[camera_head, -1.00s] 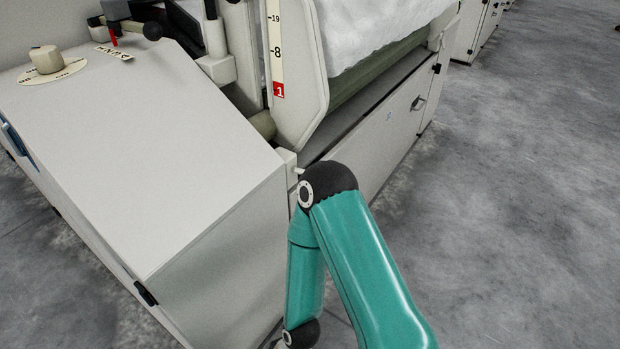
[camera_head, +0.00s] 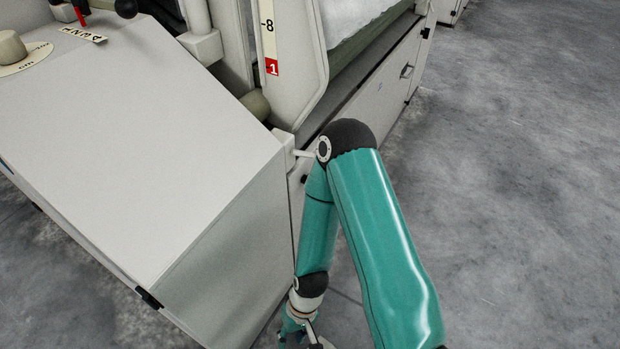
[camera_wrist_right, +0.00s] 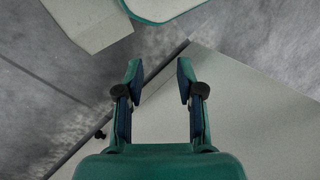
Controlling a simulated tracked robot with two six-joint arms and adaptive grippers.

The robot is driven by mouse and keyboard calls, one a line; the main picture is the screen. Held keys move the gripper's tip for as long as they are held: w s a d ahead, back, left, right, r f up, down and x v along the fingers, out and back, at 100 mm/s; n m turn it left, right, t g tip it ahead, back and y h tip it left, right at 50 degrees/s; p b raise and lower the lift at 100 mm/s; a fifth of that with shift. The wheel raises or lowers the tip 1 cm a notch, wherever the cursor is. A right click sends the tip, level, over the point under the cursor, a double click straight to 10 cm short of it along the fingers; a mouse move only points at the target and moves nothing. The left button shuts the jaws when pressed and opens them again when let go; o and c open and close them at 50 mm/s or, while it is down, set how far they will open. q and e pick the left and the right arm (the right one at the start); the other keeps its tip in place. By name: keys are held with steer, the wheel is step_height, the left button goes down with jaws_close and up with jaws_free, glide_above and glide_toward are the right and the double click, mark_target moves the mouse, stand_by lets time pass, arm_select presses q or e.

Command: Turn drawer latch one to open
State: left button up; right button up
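My right gripper (camera_head: 296,337) is partly in view at the bottom edge of the head view, below my teal right arm, close to the pale cabinet's end face. In the right wrist view the gripper (camera_wrist_right: 158,76) is open, with nothing between its fingers. A grey latch-like handle (camera_head: 407,72) sits on the lower panel of the machine, well away from the gripper. I cannot tell whether it is drawer latch one. A red label "1" (camera_head: 272,67) is on the machine's side plate. My left gripper is not in view.
The pale slanted cabinet (camera_head: 130,130) fills the left, with a cream knob (camera_head: 11,46) on top and a black catch (camera_head: 148,297) on its lower edge. A pale surface (camera_wrist_right: 250,110) lies beyond the fingers in the wrist view. Grey floor (camera_head: 520,180) is clear at the right.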

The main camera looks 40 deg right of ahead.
steer(key=s+d+r+m+g+y+p, duration=0.25)
steer(key=s+d+r+m+y, duration=0.2)
steer(key=m, duration=0.45)
steer(key=w+d+r+m+t+y+p, duration=0.1)
steer(key=w+d+r+m+t+p, duration=0.1)
steer(key=w+d+r+m+t, duration=0.35)
steer(key=w+d+r+m+t+y+p, duration=0.2)
steer(key=d+r+m+t, duration=0.5)
steer(key=r+m+t, duration=0.15)
steer(key=d+r+m+t+h, duration=0.5)
steer(key=d+m+t+h, duration=0.15)
steer(key=d, duration=0.65)
steer(key=shift+n, duration=0.35)
steer(key=b+x, duration=0.1)
steer(key=x, duration=1.5)
steer(key=shift+w+a+f+b, duration=0.1)
steer(key=shift+a+b, duration=0.1)
steer(key=shift+b, duration=0.1)
